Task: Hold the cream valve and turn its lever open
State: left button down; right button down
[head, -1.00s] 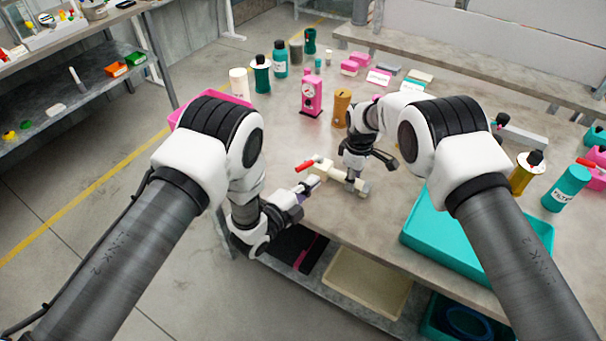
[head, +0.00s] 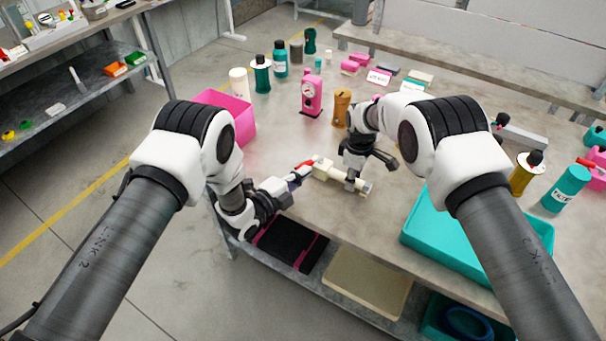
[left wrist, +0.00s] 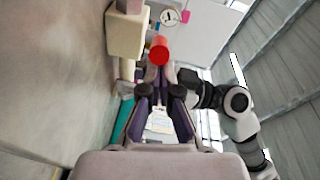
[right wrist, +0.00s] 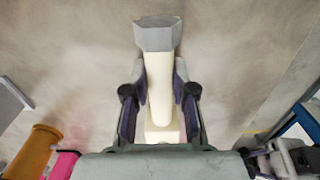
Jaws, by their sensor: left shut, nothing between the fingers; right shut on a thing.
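The cream valve (head: 325,170) is held just above or on the table near its front edge; I cannot tell which. Its red lever (head: 305,164) sticks out at the left end. My right gripper (head: 352,182) is shut on the valve's body. In the right wrist view the cream body (right wrist: 159,90) lies between the fingers, with a grey hexagonal end (right wrist: 158,34) beyond them. My left gripper (head: 299,174) is shut and empty, its tips close to the lever. In the left wrist view the lever's round red end (left wrist: 159,50) is just beyond the fingertips; contact is unclear.
A pink bin (head: 240,118) stands at the table's left edge. A pink pump (head: 312,95) and an orange-brown cylinder (head: 341,106) stand behind the valve. A teal tray (head: 430,240) lies at the right front.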

pick_arm(q)
jog(key=shift+w+a+m+g+h, duration=0.15)
jog(key=shift+a+m+g+h, duration=0.1)
jog(key=shift+m+g+h, duration=0.05)
jog(key=shift+w+a+m+g+h, duration=0.35)
jog(key=shift+m+g+h, duration=0.2)
jog(key=shift+g+h, duration=0.05)
jog(key=shift+w+a+m+g+h, duration=0.3)
jog(key=shift+a+m+g+h, duration=0.05)
jog(key=shift+m+g+h, duration=0.25)
jog(key=shift+w+a+m+g+h, duration=0.4)
jog(key=shift+w+m+g+h, duration=0.1)
jog(key=shift+m+g, duration=0.25)
jog(key=shift+w+a, duration=0.3)
jog(key=shift+w, duration=0.45)
jog(key=shift+w+a, duration=0.3)
jog(key=shift+w, duration=1.95)
notch_tip(320, 180, up, 10)
pick_arm(e)
jog(key=c, duration=0.9)
grip_release()
